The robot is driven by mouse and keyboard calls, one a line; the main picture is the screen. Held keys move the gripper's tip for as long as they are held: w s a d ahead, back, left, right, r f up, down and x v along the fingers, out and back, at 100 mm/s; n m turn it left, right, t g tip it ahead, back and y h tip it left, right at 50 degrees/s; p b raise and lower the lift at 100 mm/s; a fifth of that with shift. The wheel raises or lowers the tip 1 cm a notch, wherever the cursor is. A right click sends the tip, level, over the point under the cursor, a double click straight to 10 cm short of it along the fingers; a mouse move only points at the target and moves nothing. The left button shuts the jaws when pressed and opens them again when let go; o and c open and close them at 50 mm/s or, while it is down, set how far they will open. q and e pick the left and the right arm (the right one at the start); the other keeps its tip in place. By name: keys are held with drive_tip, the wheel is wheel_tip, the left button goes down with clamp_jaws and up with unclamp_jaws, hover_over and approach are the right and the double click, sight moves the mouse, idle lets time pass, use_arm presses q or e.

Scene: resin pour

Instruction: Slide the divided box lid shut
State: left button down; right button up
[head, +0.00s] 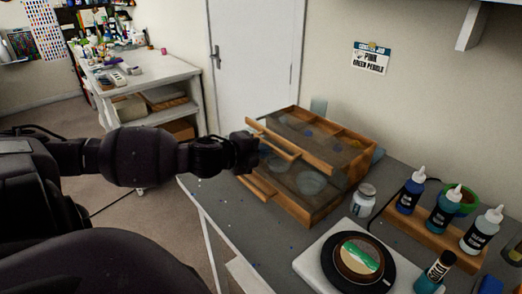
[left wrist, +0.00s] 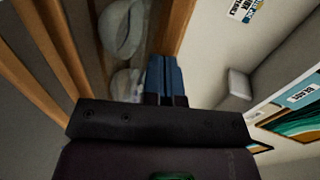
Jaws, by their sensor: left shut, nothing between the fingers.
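The divided box (head: 300,207) is wooden and low, and stands on the grey workbench. Its wood-framed lid (head: 276,141) sits over the far part, set back from the near part, which is uncovered. A clear round cup (head: 311,183) shows in the open part. My left gripper (head: 252,150) is at the box's left side, close to the lid's front strip; I cannot tell whether they touch. In the left wrist view its blue fingers (left wrist: 165,78) are together and empty, beside a wooden edge (left wrist: 178,28). My right gripper is not in view.
A small jar (head: 363,200) stands right of the box. Several bottles stand on a wooden rack (head: 432,238) farther right. A round dark-rimmed piece (head: 352,262) lies on a white board (head: 312,262) at the front. The bench's front left (head: 228,205) is mostly clear.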

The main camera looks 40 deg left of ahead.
sight(281, 141)
use_arm(q)
drive_tip(key=shift+w, duration=0.65)
drive_tip(key=b+x, duration=0.1)
drive_tip(key=x, duration=0.1)
drive_tip(key=r+b+x, duration=0.1)
drive_tip(key=x, duration=0.2)
drive_tip(key=shift+w+d, duration=0.1)
drive_tip(key=shift+w, duration=0.4)
drive_tip(key=shift+w+r, duration=0.15)
drive_tip(key=shift+w, duration=0.4)
drive_tip(key=shift+r, duration=0.1)
drive_tip(key=shift+r, duration=0.1)
